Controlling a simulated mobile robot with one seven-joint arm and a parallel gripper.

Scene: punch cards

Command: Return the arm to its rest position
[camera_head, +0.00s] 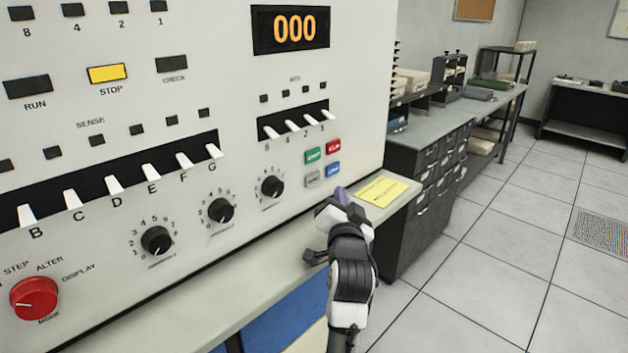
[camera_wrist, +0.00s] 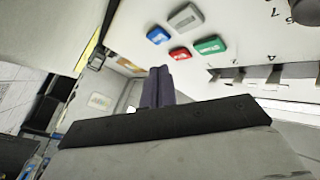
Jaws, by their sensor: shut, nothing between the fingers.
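My gripper (camera_head: 341,194) is at the end of my white and black arm, low in front of the white control panel (camera_head: 225,80). Its purple-grey fingers also show in the wrist view (camera_wrist: 158,86), closed together with nothing between them. In the head view it sits left of a yellow note (camera_head: 382,190) on the ledge and below the green (camera_head: 313,155), red (camera_head: 333,146), blue (camera_head: 333,169) and grey (camera_head: 312,179) buttons. The same buttons show above the fingers in the wrist view. I cannot tell how far the fingertips are from the panel.
The panel carries toggle switches, black knobs (camera_head: 271,187), a red mode knob (camera_head: 34,298), a lit yellow STOP lamp (camera_head: 107,73) and a display (camera_head: 291,29) reading 000. The ledge (camera_head: 290,262) runs below it. A dark drawer bench (camera_head: 430,150) stands behind right. Tiled floor (camera_head: 500,250) is open at right.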

